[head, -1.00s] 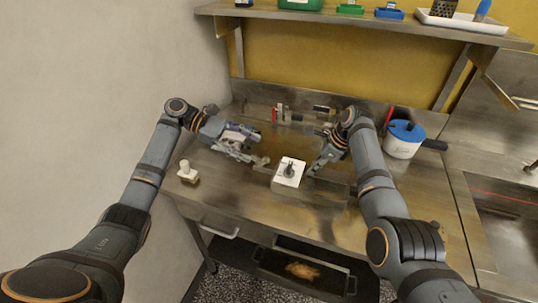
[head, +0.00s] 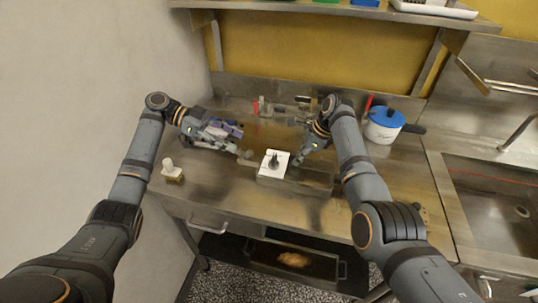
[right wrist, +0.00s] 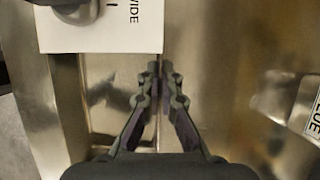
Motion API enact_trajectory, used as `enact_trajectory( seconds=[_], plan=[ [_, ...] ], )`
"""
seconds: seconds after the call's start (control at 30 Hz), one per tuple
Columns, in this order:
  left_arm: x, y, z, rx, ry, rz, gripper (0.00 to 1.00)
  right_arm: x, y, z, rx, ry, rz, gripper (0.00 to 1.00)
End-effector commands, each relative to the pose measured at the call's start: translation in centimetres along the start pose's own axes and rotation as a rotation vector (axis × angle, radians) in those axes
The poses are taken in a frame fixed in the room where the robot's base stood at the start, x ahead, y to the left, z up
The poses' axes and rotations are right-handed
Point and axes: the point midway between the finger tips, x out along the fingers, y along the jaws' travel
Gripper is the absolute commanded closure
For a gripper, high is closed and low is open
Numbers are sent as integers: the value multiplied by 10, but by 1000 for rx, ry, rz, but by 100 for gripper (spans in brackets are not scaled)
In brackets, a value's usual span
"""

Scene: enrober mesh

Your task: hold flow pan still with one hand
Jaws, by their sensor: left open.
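The flow pan (head: 318,187) looks like a low, shiny steel pan on the bench, its thin rim running beside a white block (head: 273,170) with a dark knob. The rim also shows in the right wrist view (right wrist: 163,32), running between my fingers. My right gripper (head: 297,162) is at this rim, just right of the block. In the right wrist view its fingertips (right wrist: 160,72) are close together on either side of the rim. My left gripper (head: 246,154) is open, left of the block. The pan's far part is partly hidden by my arms.
A small white-topped piece (head: 172,171) stands at the bench's left front. A white pot with a blue lid (head: 384,122) stands at the back right. A sink (head: 495,205) is at right, a shelf (head: 330,15) above. The front bench strip is clear.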

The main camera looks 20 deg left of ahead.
Motion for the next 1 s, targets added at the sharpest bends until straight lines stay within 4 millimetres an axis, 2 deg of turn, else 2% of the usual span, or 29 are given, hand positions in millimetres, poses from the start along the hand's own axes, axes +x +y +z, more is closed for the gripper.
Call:
enact_trajectory(
  seconds=[0.13,0.33,0.43,0.8,1.0],
  plan=[
    [0,0,0,141,-1,4,40,0,0,0,0,0,0,100],
    [2,0,0,174,-1,6,40,0,0,0,0,0,0,100],
    [11,0,0,173,-1,6,40,0,0,0,0,0,0,100],
    [91,1,0,172,1,8,40,0,0,0,0,0,0,100],
    [116,1,0,171,-1,6,40,0,0,0,0,0,0,100]
  ],
)
